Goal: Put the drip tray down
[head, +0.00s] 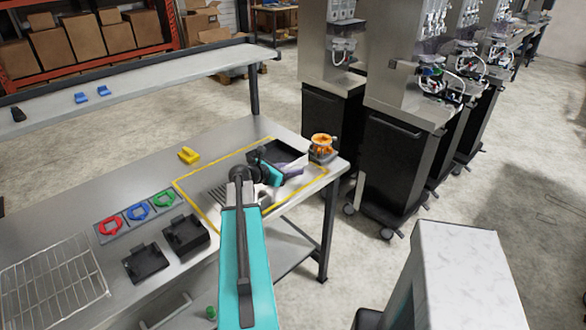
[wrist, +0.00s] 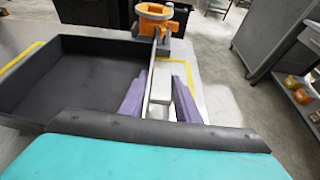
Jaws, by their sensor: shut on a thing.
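The drip tray (wrist: 75,85) is a dark, shallow open box at the left of the wrist view. It looks empty. In the head view the drip tray (head: 268,152) is partly hidden by my arm, over the yellow-outlined area (head: 188,203) at the bench's right end. My gripper (wrist: 160,92) has purple fingers and is shut on the tray's right wall. My gripper (head: 294,167) also shows in the head view, right of the wrist. The tray looks about level and low over the bench; I cannot tell whether it touches.
An orange round part (head: 321,142) on a dark base stands just beyond the tray near the bench corner. A yellow block (head: 189,155) lies left of the outline. Dispensers (head: 400,130) stand to the right.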

